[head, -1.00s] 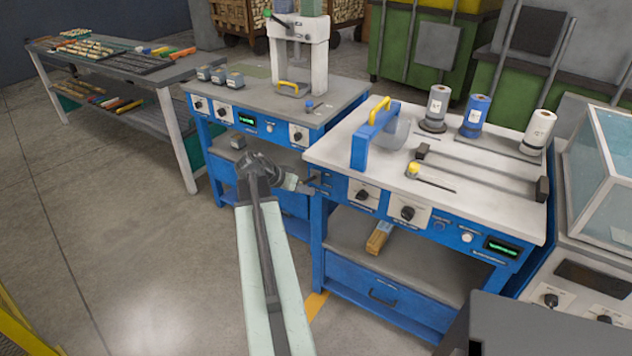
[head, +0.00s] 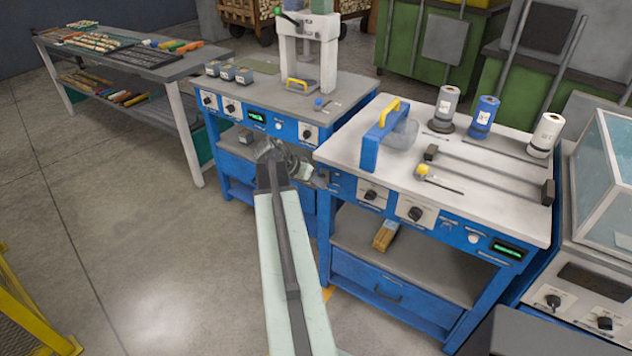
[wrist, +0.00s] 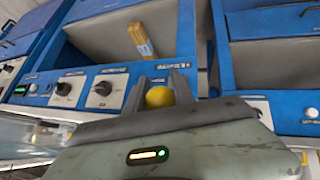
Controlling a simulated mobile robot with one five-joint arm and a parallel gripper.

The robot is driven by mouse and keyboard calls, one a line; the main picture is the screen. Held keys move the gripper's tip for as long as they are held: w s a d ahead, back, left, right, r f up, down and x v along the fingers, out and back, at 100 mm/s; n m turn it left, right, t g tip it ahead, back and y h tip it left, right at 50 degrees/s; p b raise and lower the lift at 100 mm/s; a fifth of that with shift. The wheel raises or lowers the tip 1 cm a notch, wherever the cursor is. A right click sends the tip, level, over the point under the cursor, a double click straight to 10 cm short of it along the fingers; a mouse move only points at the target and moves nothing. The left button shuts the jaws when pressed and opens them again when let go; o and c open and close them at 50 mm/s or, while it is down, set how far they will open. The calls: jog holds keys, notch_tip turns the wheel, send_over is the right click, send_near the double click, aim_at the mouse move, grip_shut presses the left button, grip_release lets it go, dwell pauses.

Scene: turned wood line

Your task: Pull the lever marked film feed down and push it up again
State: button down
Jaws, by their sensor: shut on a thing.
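In the wrist view, a yellow ball knob (wrist: 160,97) sits between the two grey fingers of my gripper (wrist: 162,88), which is shut on it. The knob is in front of the blue bench's front panel (wrist: 82,88). The lever's rod is hidden, and the panel labels are too blurred to read. In the head view, my gripper (head: 319,181) is at the left end of the bench's blue front, below the worktop corner. The knob itself cannot be made out there.
The bench worktop (head: 400,178) holds a blue device with a yellow handle (head: 380,137) and several rolls. A second bench with a press (head: 308,50) stands to the left behind. A glass-topped unit (head: 595,190) stands on the right. Open floor (head: 150,260) lies left.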

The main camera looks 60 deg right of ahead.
jog(key=c, duration=1.1)
grip_release()
jog(key=shift+s+a+r, duration=0.15)
jog(key=shift+s, duration=0.1)
jog(key=shift+o, duration=0.2)
jog(key=shift+w, duration=0.1)
jog(key=p+v, duration=0.6)
jog(key=v, duration=0.1)
jog(key=shift+r, duration=0.3)
jog(key=shift+w+a, duration=0.15)
